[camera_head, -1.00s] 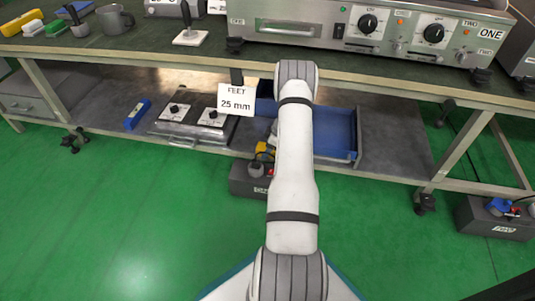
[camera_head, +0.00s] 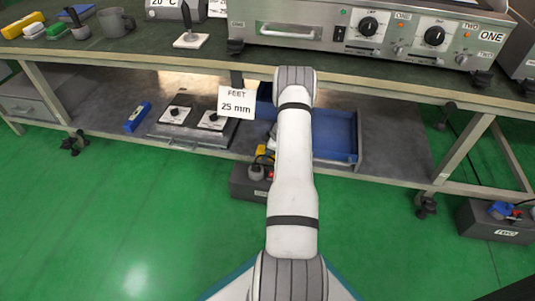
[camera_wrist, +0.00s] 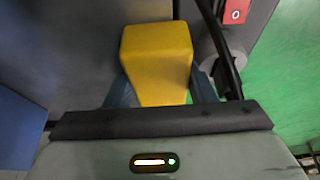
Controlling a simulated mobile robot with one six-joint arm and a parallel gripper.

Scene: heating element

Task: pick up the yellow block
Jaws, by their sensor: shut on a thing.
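The yellow block (camera_wrist: 157,62) fills the middle of the wrist view. My gripper (camera_wrist: 160,95) is shut on it, with a grey-blue finger on each side of the block. In the head view only a small yellow patch (camera_head: 261,151) shows just left of my arm, near the shelf's front edge; I cannot tell whether it is the same block. My gripper is hidden behind my arm in the head view. The wrist view does not show clearly whether the block touches a surface below.
In the wrist view a grey cylinder with a black cable and red label (camera_wrist: 236,12) is close on the right. In the head view a blue tray (camera_head: 335,135) lies on the lower shelf, and a dark box (camera_head: 246,183) stands on the green floor. The workbench (camera_head: 150,52) overhangs the shelf.

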